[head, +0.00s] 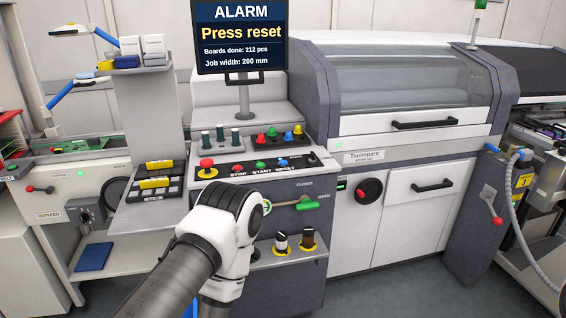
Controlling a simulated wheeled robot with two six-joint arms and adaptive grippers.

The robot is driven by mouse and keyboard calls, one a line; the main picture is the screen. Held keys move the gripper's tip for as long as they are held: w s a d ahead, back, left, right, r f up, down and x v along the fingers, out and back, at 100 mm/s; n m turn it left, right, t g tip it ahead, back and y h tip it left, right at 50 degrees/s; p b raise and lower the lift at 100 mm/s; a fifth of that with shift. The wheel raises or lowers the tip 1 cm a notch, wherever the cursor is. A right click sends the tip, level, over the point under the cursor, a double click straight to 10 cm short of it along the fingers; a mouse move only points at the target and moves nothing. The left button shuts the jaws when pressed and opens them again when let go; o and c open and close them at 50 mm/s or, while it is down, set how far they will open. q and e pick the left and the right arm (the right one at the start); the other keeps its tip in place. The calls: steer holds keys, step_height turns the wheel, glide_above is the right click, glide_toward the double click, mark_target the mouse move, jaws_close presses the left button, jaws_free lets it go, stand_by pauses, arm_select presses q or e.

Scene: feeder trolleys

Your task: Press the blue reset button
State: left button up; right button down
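The blue reset button (283,162) sits on the sloped front panel, at the right end of a row above the label RESET. A green button (260,166) above START and a red button (237,168) above STOP are to its left. The screen (241,35) above reads ALARM, Press reset. One of my arms comes in from the bottom, left of the middle, its white joint in front of and below the panel. No gripper fingers show; the row of buttons is not covered.
A red mushroom button (207,164) is at the panel's left end. Coloured knobs (272,131) stand on the step behind. A large machine (400,120) stands to the right.

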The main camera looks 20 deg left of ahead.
arm_select(q)
jaws_close()
stand_by(1.0)
